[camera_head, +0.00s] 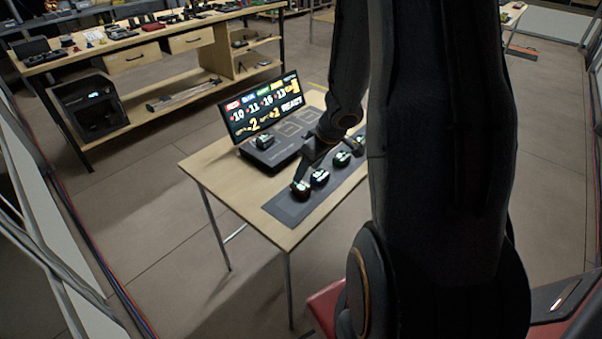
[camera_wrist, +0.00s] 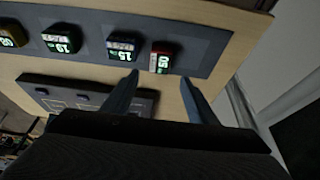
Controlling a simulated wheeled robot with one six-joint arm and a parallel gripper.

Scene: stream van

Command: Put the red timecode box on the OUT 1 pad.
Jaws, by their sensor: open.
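The red timecode box (camera_head: 300,189) stands at the near end of a dark mat (camera_head: 283,208) on the small wooden table. In the wrist view the red box (camera_wrist: 162,58) shows a red edge and a lit green display. My gripper (camera_wrist: 160,77) is open and empty, its fingertips either side of the red box in the picture; I cannot tell how far above it they are. In the head view my gripper (camera_head: 303,172) is over the near part of the mat. The grey console (camera_head: 270,158) has outlined pads (camera_head: 289,129); their labels are unreadable.
A blue-edged box (camera_head: 319,177) stands close beside the red one, with a green one (camera_head: 341,159) farther along. Another dark box (camera_head: 264,141) sits on the console's left part. A lit monitor (camera_head: 264,105) stands behind it. A workbench (camera_head: 130,60) is farther back.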

